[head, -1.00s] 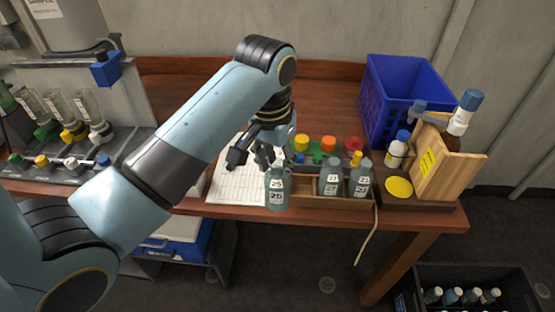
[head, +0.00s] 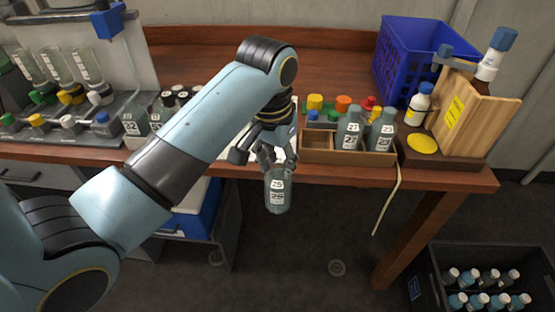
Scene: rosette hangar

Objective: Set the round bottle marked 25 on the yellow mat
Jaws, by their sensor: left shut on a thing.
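My left gripper (head: 268,160) is shut on a round grey-green bottle (head: 277,196) with a white label that appears to read 25. The bottle hangs upright below the fingers, seen against the floor just in front of the table edge. The fingers cover its top. The yellow mat (head: 422,143) is a small round disc on a dark wooden base at the right end of the table. It is bare, and the bottle is well to its left. My right gripper is not in view.
Two similar bottles, marked 21 (head: 348,131) and 23 (head: 381,133), stand in a wooden box (head: 320,157) between my gripper and the mat. A white blue-capped bottle (head: 417,104) and a wooden stand (head: 473,127) flank the mat. A blue crate (head: 405,60) stands behind.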

